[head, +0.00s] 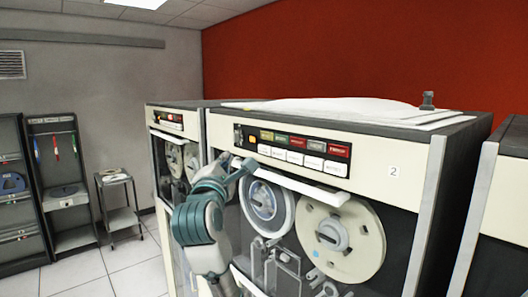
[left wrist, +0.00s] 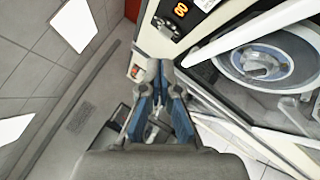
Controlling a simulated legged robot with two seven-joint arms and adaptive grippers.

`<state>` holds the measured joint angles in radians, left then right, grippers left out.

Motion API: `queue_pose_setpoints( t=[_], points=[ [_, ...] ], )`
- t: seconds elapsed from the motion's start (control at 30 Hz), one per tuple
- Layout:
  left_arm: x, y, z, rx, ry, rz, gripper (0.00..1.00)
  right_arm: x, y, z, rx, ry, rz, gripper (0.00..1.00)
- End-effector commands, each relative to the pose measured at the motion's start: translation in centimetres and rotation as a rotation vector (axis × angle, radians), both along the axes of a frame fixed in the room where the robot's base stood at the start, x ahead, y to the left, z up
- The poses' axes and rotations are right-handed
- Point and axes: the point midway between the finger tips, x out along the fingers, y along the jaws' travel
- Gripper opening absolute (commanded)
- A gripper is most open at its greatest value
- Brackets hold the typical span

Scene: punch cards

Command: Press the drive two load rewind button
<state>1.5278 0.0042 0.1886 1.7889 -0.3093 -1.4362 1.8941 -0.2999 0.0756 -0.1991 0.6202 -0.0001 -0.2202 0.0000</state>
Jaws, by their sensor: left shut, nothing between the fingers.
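Tape drive two (head: 393,171), marked with a 2, stands in the middle with two reels behind its front window. Its dark button panel (head: 344,134) has an upper row of coloured buttons (head: 282,139) and a lower row of white buttons (head: 295,158). The labels are too small to read, so I cannot tell which button is load rewind. My left gripper (head: 246,165) is shut and empty, at the panel's lower left end. I cannot tell if it touches the panel. In the left wrist view the shut fingers (left wrist: 163,66) are beside the drive's front. My right gripper is not in view.
A second tape drive (head: 173,122) stands to the left, and another cabinet (head: 503,215) at the right edge. A small cart (head: 118,202) and dark shelves (head: 58,170) stand at the left. The floor between is clear.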

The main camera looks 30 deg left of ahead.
Motion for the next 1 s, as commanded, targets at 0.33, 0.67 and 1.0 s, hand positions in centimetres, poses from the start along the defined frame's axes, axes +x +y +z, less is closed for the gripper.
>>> queue_pose_setpoints(
  t=[0.33, 0.67, 1.0],
  points=[
    [4.2, -1.7, 0.2, 0.003, 0.004, -0.001, 0.0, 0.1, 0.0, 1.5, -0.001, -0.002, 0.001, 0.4],
    [7.3, -3.0, 0.1, 0.0, 0.002, -0.001, 0.0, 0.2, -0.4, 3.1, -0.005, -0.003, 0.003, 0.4],
    [7.7, -3.2, -0.1, 0.002, 0.002, 0.0, 0.0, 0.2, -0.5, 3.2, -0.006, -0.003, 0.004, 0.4]
  ],
)
